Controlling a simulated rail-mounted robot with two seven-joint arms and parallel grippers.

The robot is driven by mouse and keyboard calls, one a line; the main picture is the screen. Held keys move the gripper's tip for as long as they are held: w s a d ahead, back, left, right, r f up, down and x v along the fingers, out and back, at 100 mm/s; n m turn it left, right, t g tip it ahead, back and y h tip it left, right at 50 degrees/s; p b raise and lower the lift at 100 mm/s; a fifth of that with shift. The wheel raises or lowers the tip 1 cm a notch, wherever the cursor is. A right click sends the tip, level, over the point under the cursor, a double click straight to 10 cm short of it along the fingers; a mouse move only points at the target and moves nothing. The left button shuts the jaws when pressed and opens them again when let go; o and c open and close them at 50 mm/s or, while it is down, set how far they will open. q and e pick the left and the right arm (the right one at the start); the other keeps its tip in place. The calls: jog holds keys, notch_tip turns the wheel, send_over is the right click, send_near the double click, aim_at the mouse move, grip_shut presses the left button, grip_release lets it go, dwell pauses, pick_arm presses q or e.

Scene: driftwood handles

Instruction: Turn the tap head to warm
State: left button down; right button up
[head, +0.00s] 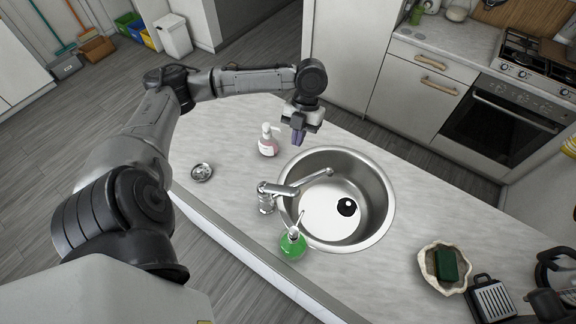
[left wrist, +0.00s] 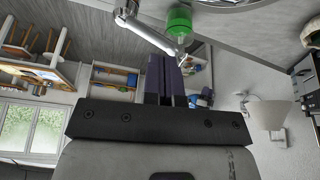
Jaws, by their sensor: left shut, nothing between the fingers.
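The chrome tap (head: 266,198) stands on the counter at the left rim of the round steel sink (head: 381,190). Its spout reaches right over the basin.
A pink soap bottle (head: 268,141) stands just left of my left gripper. A green soap bottle (head: 293,244) stands at the sink's near rim. A small metal dish (head: 202,172) lies left of the tap. A shell dish (head: 430,271) holds a green sponge (head: 447,264) at right.

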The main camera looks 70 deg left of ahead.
pick_arm(q)
jog(key=p+x, duration=0.1)
jog(key=x, duration=0.2)
jog(key=d+p+x, duration=0.1)
jog(key=x, duration=0.2)
jog(key=s+p+x, duration=0.1)
jog(key=x, duration=0.2)
jog(key=shift+s+d, duration=0.2)
jog(key=shift+d, duration=0.05)
jog(key=shift+s+d, duration=0.45)
pick_arm(e)
jog(key=shift+w+a+r, duration=0.15)
jog(key=shift+w+r, duration=0.1)
jog(key=shift+r, duration=0.4)
jog(key=shift+w+a+r, duration=0.1)
jog(key=shift+w+r, duration=0.1)
jog(key=shift+r, duration=0.4)
jog(key=shift+w+a+r, duration=0.15)
jog(key=shift+w+r, duration=0.1)
jog(key=shift+r, duration=0.4)
jog(key=shift+d, duration=0.15)
